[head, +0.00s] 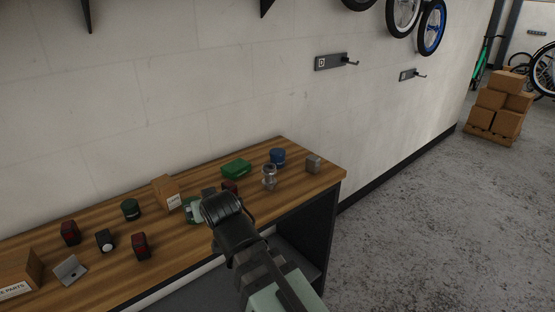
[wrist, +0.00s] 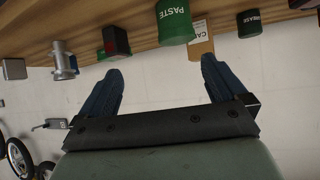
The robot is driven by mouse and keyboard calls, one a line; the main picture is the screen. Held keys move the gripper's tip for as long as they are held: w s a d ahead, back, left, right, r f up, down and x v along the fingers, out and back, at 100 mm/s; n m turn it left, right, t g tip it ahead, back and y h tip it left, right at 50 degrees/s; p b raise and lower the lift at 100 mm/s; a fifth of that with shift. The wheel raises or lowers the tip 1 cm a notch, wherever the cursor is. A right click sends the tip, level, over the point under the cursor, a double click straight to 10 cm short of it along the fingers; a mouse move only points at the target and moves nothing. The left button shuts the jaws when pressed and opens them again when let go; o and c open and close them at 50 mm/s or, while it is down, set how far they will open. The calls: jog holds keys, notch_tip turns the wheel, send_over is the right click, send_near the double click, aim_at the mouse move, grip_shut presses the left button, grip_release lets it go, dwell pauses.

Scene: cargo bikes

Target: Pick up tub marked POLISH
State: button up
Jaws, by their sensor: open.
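No label reading POLISH is legible in either view. A blue tub (head: 278,157) stands at the back right of the bench in the head view; its label cannot be read. A green tub marked PASTE (wrist: 174,22) stands ahead of my gripper in the wrist view. A dark green tub (head: 131,209) stands further left and also shows at the wrist view's upper right (wrist: 249,23), its lettering only partly readable. My gripper (wrist: 163,75) is open and empty, its two blue fingers apart. In the head view, my gripper's dark body partly hides the things behind it.
Wall hooks (head: 337,62) are above. Open floor is at right.

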jog(key=w+d+m+h, duration=0.1)
jog(key=w+d+m, duration=0.1)
jog(key=w+d, duration=0.55)
notch_tip(320, 180, up, 6)
jog(key=m+g+h, duration=0.5)
jog(key=m+g, duration=0.4)
jog(key=m, duration=1.4)
send_over(277, 151)
jog(key=f, duration=0.9)
jog(key=shift+d, duration=0.25)
jog(key=shift+s+a+f, duration=0.1)
jog(key=shift+a+f, duration=0.05)
jog(key=shift+f, duration=2.45)
jog(key=c, duration=1.2)
